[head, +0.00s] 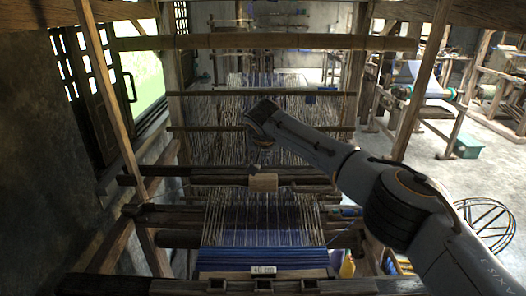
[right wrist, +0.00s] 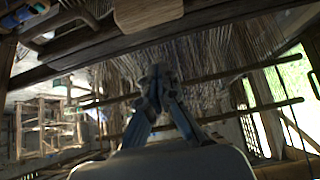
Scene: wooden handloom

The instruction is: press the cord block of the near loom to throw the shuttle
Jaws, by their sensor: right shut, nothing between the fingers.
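The cord block (head: 263,182), a small pale wooden block, sits at the middle of the near loom, in front of a dark crossbeam and above the warp threads. It also shows as a tan block at the top edge of the right wrist view (right wrist: 147,12). My right gripper (head: 257,167) hangs just above and behind the block in the head view, small and partly dark. In the right wrist view its fingers (right wrist: 157,74) are together and empty, apart from the block in the picture. The shuttle cannot be made out. My left gripper is out of view.
Blue woven cloth (head: 262,258) lies at the near end of the loom (head: 262,42), with a small labelled plate (head: 263,270) on the front beam. Upright posts and crossbeams surround my arm. A wheel-like frame (head: 485,222) stands at the right on open floor.

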